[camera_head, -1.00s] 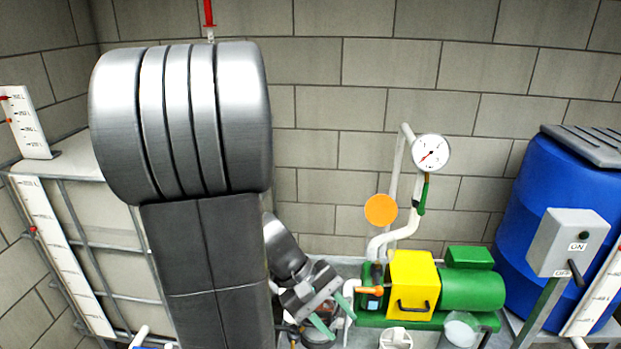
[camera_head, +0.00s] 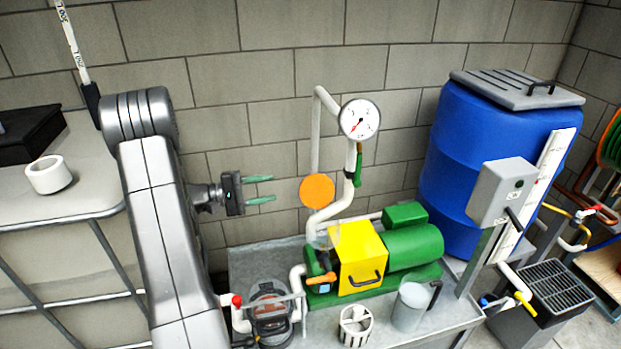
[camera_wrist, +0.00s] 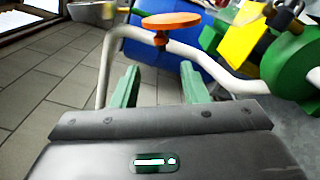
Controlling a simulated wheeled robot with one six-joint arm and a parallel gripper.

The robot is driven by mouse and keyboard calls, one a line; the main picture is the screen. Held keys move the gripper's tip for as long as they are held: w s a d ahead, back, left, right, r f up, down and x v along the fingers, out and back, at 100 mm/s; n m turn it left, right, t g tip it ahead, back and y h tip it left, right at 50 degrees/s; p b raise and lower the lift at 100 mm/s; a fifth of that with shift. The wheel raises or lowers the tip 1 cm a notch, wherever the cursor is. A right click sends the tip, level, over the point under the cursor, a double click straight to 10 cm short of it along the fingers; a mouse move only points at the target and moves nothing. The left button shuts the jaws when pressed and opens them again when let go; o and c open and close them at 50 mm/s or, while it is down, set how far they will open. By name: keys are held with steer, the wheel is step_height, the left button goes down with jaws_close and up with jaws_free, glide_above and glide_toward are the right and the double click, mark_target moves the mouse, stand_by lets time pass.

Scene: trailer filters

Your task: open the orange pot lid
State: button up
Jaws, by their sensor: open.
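A round orange disc (camera_head: 317,190), the only plainly orange lid-like thing, sits at the white upright pipe left of the gauge. It also shows in the wrist view (camera_wrist: 171,20), on a short orange stem at the pipe, ahead of my fingers. My gripper (camera_head: 268,188) is left of the disc in the head view, pointing right at about its height. Its green fingers are apart and empty, with a gap before the disc. A clear-sided pot (camera_head: 270,302) with reddish parts stands on the bench below; its lid is hard to make out.
The green pump (camera_head: 412,248) with its yellow guard (camera_head: 358,262) stands right of the pot. A gauge (camera_head: 359,119), a clear jug (camera_head: 410,306) and a white basket (camera_head: 355,326) are near. A blue barrel (camera_head: 462,150) stands at the right. A white cup (camera_head: 49,175) is on the left tank.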

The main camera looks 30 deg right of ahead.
mark_target(313, 182)
steer(key=p+x, duration=0.3)
steer(key=x, duration=1)
steer(key=shift+s+d, duration=0.1)
steer(key=shift+d, duration=0.05)
steer(key=shift+f, duration=0.1)
jaws_close()
